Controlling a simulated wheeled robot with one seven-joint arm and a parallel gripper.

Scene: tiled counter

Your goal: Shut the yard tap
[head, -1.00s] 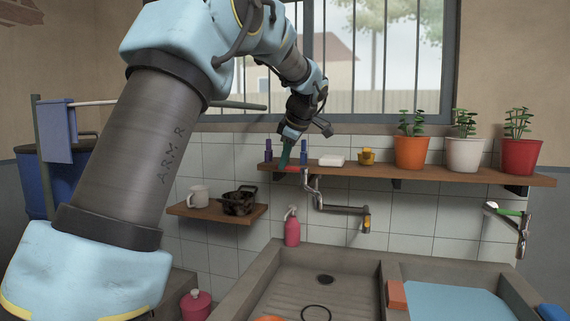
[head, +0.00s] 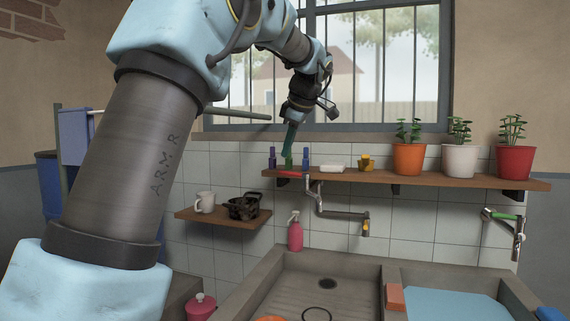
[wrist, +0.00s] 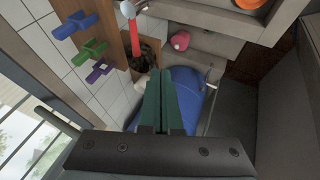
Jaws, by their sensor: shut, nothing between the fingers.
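Two wall taps show in the head view. The left tap (head: 342,214) has a bent metal pipe and a red lever (head: 290,173) just below the shelf's front edge. The red lever also shows in the wrist view (wrist: 135,30), beyond the fingers. The right tap (head: 518,240) has a green lever (head: 505,216). No label tells which is the yard tap. My gripper (head: 288,152) is shut and empty, its teal fingers pointing down above the left end of the shelf and the red lever. They appear apart from the lever. The fingers also show in the wrist view (wrist: 162,100).
The wooden shelf (head: 440,180) holds purple, green (head: 288,161) and blue pegs close by my fingers, soap (head: 332,167), a yellow duck (head: 366,163) and three potted plants. Below are a small shelf with a mug (head: 204,202), a pink bottle (head: 295,233) and the sink (head: 275,285).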

